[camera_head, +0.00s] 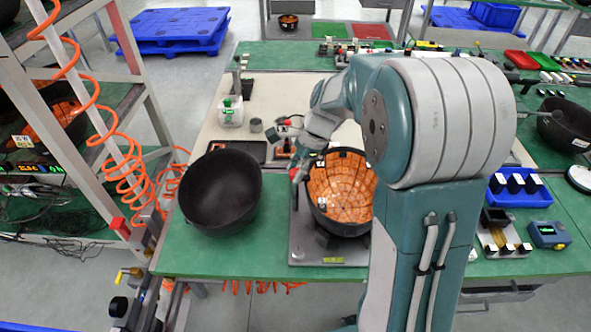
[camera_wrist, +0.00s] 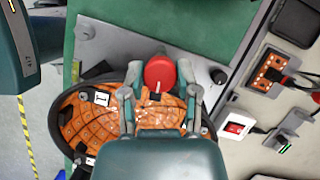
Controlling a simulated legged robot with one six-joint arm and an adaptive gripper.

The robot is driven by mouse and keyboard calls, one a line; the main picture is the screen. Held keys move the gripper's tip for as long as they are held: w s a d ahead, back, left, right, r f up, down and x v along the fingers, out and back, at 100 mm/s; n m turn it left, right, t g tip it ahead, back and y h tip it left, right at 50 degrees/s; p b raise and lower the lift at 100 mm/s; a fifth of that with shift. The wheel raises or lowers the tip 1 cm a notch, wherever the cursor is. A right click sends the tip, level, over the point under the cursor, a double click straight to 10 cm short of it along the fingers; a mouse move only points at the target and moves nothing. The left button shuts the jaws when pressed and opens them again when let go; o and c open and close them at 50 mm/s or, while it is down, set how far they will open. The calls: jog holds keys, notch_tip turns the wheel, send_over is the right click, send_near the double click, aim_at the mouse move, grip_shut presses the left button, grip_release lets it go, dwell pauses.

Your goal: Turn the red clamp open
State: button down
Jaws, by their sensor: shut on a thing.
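The red clamp (camera_wrist: 159,72) has a round red head and sits at the edge of the orange-lined black bowl (camera_wrist: 82,128) in the wrist view. My gripper (camera_wrist: 160,76) has one fingertip on each side of the red head and is shut on it. In the head view the bowl (camera_head: 342,188) stands on a grey plate (camera_head: 330,250). My gripper (camera_head: 299,172) reaches down at the bowl's left rim there, and the clamp is mostly hidden, with only a little red showing.
An empty black bowl (camera_head: 221,188) stands just left of the plate on the green table (camera_head: 190,255). A small white bottle (camera_head: 230,112) stands behind it. A blue tray (camera_head: 518,188) lies at the right. A metal rack with coiled orange hoses (camera_head: 125,165) is at the left.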

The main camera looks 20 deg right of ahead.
jog(key=n+g, duration=0.1)
jog(key=n, duration=0.3)
jog(key=shift+w+h, duration=0.15)
jog(key=shift+h, duration=0.15)
jog(key=n, duration=0.2)
jog(key=n+g, duration=0.1)
jog(key=n, duration=0.1)
jog(key=shift+g+h, duration=0.3)
jog(key=shift+h, duration=0.1)
jog(key=n+h, duration=0.1)
jog(key=n, duration=0.2)
jog(key=shift+n+g, duration=0.3)
jog(key=shift+g, duration=0.1)
jog(key=shift+a+n+g+h, duration=0.1)
jog(key=shift+n+g+h, duration=0.4)
jog(key=shift+n, duration=1.3)
jog(key=shift+c, duration=1.7)
grip_release()
jog(key=shift+w+h, duration=0.1)
jog(key=shift+h, duration=0.2)
